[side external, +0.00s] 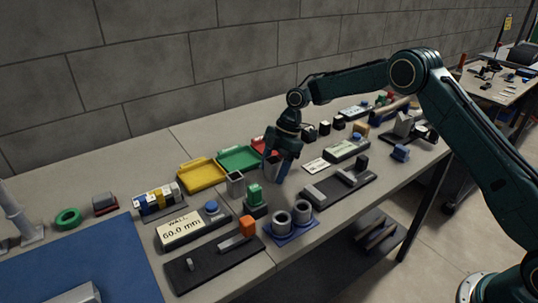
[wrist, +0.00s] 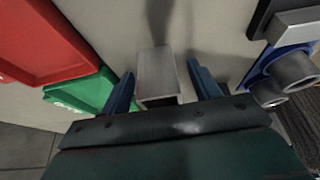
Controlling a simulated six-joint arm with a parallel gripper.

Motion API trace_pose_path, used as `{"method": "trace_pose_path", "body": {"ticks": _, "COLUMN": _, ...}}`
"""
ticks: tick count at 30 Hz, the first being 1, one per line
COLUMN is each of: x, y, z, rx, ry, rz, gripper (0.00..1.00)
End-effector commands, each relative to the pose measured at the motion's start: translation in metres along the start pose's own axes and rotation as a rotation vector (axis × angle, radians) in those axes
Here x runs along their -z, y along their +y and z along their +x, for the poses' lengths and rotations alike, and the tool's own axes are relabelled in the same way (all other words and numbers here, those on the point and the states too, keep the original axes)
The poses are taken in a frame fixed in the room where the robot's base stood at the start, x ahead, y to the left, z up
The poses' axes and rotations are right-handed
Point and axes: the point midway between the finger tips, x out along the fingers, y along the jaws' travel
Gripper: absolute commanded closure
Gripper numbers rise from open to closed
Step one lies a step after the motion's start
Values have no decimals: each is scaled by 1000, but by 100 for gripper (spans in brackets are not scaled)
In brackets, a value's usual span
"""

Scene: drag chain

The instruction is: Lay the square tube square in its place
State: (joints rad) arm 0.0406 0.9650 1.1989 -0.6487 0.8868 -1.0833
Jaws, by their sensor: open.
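My gripper (wrist: 163,88) is open, with one blue finger on each side of the tube and a visible gap on both sides. In the side view my gripper (side external: 277,172) points down near the red and green trays, and its fingers partly hide what is between them. Another upright grey square tube (side external: 235,184) stands to its left. Which spot is the tube's place, I cannot tell.
A red tray (wrist: 45,45) and a green tray (wrist: 85,95) lie close on the left in the wrist view. Grey round tubes on a blue base (side external: 290,217) and a green block (side external: 254,195) stand in front. A dark board (side external: 340,188) lies to the right.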

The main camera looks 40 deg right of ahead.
Motion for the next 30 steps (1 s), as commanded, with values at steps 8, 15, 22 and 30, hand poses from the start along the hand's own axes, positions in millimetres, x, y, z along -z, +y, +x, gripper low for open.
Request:
{"method": "trace_pose_path", "body": {"ticks": 8, "x": 0, "y": 0, "z": 0, "rx": 0, "ry": 0, "rz": 0, "gripper": 46}}
{"method": "trace_pose_path", "body": {"ticks": 15, "x": 0, "y": 0, "z": 0, "rx": 0, "ry": 0, "rz": 0, "gripper": 93}}
{"method": "trace_pose_path", "body": {"ticks": 22, "x": 0, "y": 0, "z": -1, "rx": -1, "ry": 1, "rz": -1, "gripper": 94}}
{"method": "trace_pose_path", "body": {"ticks": 30, "x": 6, "y": 1, "z": -14, "rx": -4, "ry": 1, "rz": -1, "gripper": 94}}
